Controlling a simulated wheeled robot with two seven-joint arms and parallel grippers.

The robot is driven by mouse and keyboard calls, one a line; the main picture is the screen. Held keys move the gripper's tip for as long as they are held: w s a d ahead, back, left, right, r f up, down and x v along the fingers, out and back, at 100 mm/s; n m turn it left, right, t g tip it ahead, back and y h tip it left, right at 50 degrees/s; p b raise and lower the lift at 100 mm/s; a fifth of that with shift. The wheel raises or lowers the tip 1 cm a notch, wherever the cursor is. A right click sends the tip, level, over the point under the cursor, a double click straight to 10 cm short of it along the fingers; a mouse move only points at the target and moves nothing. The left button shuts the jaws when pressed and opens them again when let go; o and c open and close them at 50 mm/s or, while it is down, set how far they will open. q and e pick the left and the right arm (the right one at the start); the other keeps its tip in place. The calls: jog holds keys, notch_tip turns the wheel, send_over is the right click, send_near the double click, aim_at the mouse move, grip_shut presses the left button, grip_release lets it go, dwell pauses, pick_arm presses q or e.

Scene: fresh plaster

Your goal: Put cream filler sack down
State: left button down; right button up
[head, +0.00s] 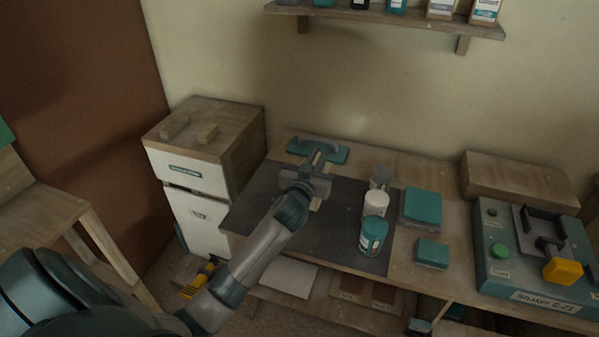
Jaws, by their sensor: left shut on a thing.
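My left gripper (317,165) reaches over the dark mat (335,238) on the workbench, near its back edge. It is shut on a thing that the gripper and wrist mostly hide. A small pale cream patch, which looks like part of the cream filler sack (316,204), shows just below the gripper. I cannot tell whether the sack touches the mat. My right gripper is not in view.
A teal tool with a handle (333,154) lies behind the gripper. Grey, white and teal tubs (374,236) stand right of it, beside two teal blocks (422,206). A shaker machine (530,290) is at far right. The mat's front is clear.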

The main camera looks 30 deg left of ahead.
pick_arm(q)
jog(key=s+a+f+p, duration=0.1)
jog(key=a+f, duration=0.2)
jog(key=a, duration=0.3)
jog(key=shift+s+f, duration=0.25)
jog(key=shift+f, duration=0.15)
notch_tip(320, 180, down, 4)
jog(key=shift+r, duration=0.1)
jog(key=shift+f, duration=0.2)
jog(key=c, duration=1.8)
grip_release()
jog(key=shift+c, duration=0.2)
jog(key=shift+o, duration=0.2)
